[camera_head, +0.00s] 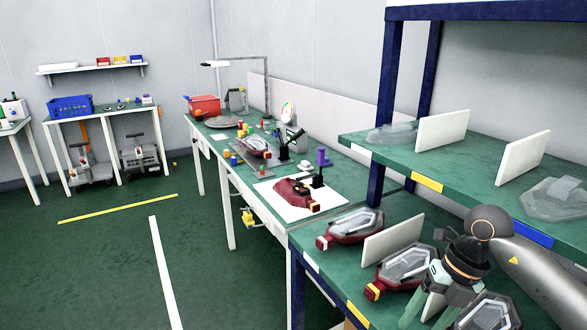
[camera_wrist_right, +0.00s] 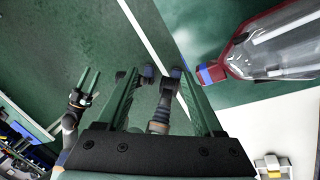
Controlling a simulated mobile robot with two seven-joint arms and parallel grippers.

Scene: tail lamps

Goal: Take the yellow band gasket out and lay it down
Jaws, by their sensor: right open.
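The yellow band (camera_head: 373,292) sits around the narrow end of a red-backed clear tail lamp (camera_head: 405,266), the middle one on the lower rack shelf. My right gripper (camera_head: 432,312) is open and empty, in front of the shelf, to the right of the yellow band. In the right wrist view its fingers (camera_wrist_right: 158,95) stand wide apart with nothing between them. That view shows a lamp (camera_wrist_right: 275,45) with a blue band (camera_wrist_right: 213,73) to the right of the fingers. My left gripper (camera_wrist_right: 86,92) shows at its left, small, fingers apart and empty; it is outside the head view.
Another lamp (camera_head: 355,226) with a red end lies left on the shelf, beside a white divider (camera_head: 393,239). A lamp (camera_head: 490,312) is partly hidden by my right gripper. The upper shelf (camera_head: 400,158) overhangs behind. A workbench with a white mat (camera_head: 270,200) stands left; the floor is open.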

